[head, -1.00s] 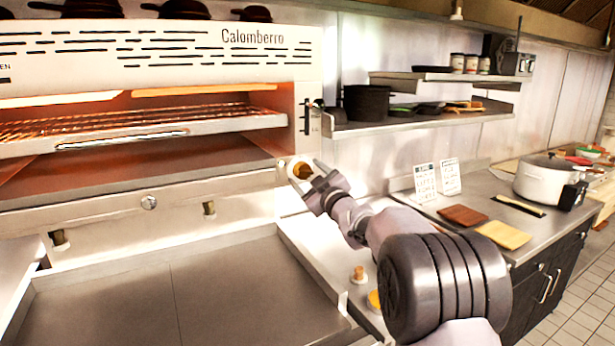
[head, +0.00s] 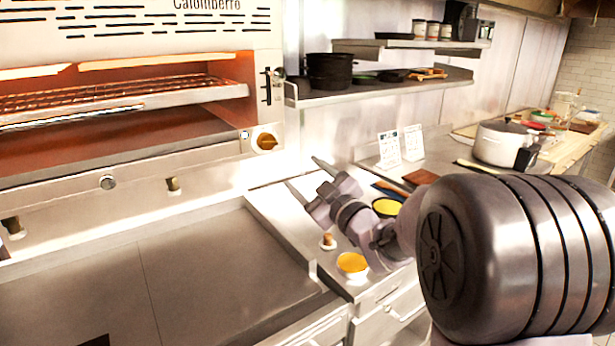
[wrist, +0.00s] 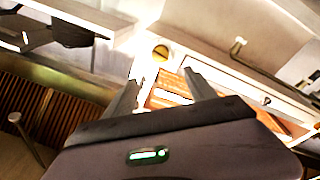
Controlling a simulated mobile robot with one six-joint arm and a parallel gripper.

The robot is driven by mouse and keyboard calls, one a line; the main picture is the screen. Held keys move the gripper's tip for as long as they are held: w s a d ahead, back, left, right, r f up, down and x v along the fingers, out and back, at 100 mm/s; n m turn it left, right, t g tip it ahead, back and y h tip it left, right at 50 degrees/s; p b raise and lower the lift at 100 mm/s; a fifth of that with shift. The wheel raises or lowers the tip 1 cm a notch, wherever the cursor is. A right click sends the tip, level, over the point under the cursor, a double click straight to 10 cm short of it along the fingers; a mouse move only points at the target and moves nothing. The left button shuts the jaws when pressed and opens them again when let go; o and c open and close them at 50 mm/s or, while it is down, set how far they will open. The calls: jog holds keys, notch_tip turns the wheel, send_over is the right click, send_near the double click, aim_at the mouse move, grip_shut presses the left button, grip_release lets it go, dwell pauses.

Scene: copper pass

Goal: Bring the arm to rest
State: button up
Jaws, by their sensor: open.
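My gripper (head: 303,174) is open, with its two fingers spread and nothing between them. In the head view it hangs over the counter to the right of the flat griddle (head: 215,270), below and right of the oven's round yellow knob (head: 266,140). The gripper is apart from the knob. In the wrist view the open fingers (wrist: 165,88) point toward the oven front, and the yellow knob (wrist: 160,53) shows beyond them. My arm reaches in from the right.
A yellow bowl (head: 352,264) and a small shaker (head: 327,241) stand below the gripper. A second yellow bowl (head: 386,207) is behind the arm. A wall shelf (head: 390,88) with pans is above.

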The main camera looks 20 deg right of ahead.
jog(key=shift+s, duration=0.2)
jog(key=shift+d, duration=0.1)
jog(key=s+d+f+m+g+h, duration=0.1)
jog(key=s+f+m+g+h, duration=0.1)
jog(key=s+m+g+h, duration=0.7)
jog(key=s+a+f+m+g+y, duration=0.1)
jog(key=s+a+f+m, duration=0.1)
jog(key=s, duration=0.7)
jog(key=s+a+f+m+g+y, duration=0.1)
jog(key=s+a+f, duration=0.3)
jog(key=s, duration=0.5)
jog(key=s+a+f+m+g+y, duration=0.1)
jog(key=s+a+f+m+y, duration=0.1)
jog(key=s, duration=0.7)
notch_tip(320, 180, down, 2)
jog(key=shift+s+a+f+m+g+y, duration=0.15)
jog(key=shift+a+m+g+y, duration=0.25)
jog(key=shift+a+y, duration=0.45)
jog(key=shift+a, duration=0.1)
